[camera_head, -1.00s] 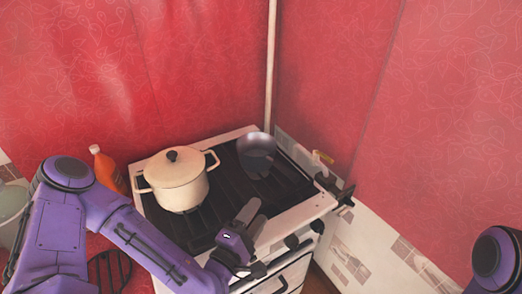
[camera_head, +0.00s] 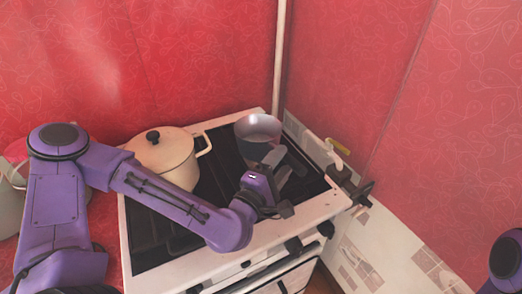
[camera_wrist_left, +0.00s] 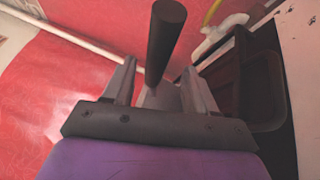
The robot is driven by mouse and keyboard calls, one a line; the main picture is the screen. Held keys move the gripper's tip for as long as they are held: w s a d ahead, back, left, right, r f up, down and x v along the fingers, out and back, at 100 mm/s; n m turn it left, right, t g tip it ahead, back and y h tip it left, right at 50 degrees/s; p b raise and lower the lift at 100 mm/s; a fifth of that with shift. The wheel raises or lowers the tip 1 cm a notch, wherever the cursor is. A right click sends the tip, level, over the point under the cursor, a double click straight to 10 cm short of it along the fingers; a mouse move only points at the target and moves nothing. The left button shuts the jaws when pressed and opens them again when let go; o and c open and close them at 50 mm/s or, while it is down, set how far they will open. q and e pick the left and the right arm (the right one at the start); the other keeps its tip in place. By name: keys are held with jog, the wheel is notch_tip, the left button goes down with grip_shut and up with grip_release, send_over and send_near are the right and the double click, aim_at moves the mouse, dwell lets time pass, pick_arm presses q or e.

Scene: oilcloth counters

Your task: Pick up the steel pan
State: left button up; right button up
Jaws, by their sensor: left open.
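The steel pan (camera_head: 257,128) sits at the back right of the stove top, its shiny round bowl partly hidden low down by my left gripper. My left gripper (camera_head: 280,166) is open, just in front of the pan. In the left wrist view a dark rod, seemingly the pan's handle (camera_wrist_left: 165,40), stands between the two open fingers of my left gripper (camera_wrist_left: 160,70). I cannot tell whether either finger touches it. My right gripper is out of view.
A cream lidded pot (camera_head: 165,152) stands on the stove (camera_head: 150,240) left of the pan, partly behind my left arm. A pale pipe (camera_head: 279,60) rises behind the stove. A tap-like fitting with a yellow handle (camera_head: 338,146) is at the right wall.

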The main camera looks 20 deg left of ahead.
pick_arm(q)
jog(key=w, duration=0.1)
jog(key=w+p, duration=0.1)
jog(key=w, duration=0.1)
jog(key=w+r+p, duration=0.1)
jog(key=shift+w+d, duration=0.3)
jog(key=shift+d, duration=0.1)
jog(key=shift+s, duration=0.1)
grip_shut()
dwell(0.6)
jog(key=shift+r, duration=0.15)
